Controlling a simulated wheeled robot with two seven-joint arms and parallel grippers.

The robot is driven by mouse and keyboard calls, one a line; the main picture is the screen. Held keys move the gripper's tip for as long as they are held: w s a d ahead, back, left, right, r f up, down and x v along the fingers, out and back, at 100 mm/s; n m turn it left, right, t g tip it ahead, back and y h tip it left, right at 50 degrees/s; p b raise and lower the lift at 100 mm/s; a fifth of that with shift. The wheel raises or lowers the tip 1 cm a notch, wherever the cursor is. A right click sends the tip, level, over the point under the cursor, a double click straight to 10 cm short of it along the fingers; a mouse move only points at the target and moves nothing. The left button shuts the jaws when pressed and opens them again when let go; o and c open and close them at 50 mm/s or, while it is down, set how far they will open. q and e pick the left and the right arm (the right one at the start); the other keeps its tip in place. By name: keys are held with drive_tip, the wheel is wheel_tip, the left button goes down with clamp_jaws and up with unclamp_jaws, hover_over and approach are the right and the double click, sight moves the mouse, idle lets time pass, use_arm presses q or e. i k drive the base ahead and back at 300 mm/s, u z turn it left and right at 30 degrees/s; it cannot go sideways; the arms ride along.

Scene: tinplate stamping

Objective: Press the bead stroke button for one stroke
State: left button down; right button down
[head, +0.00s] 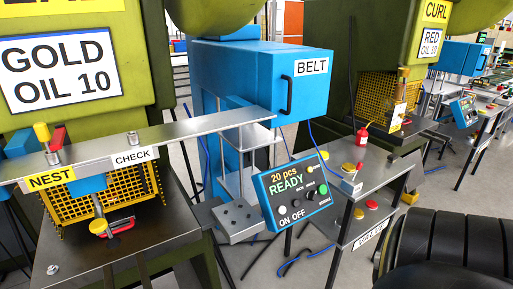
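A tilted blue control panel (271,196) stands at the middle of the head view, below the blue press machine (230,70). Its display (285,180) reads "20 pcs READY". The small labels are hard to read, so I cannot tell for sure which button is the bead stroke button. Neither of my grippers is in view.
A metal rail (180,133) with NEST and CHECK labels crosses the left side. A grey table (385,152) right of the panel holds a red bottle (363,134) and yellow and red buttons. A large black ribbed shape (440,245), probably my arm, fills the lower right. Blue cables lie on the floor.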

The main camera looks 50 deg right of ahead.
sight(322, 188)
drive_tip(key=z, duration=2)
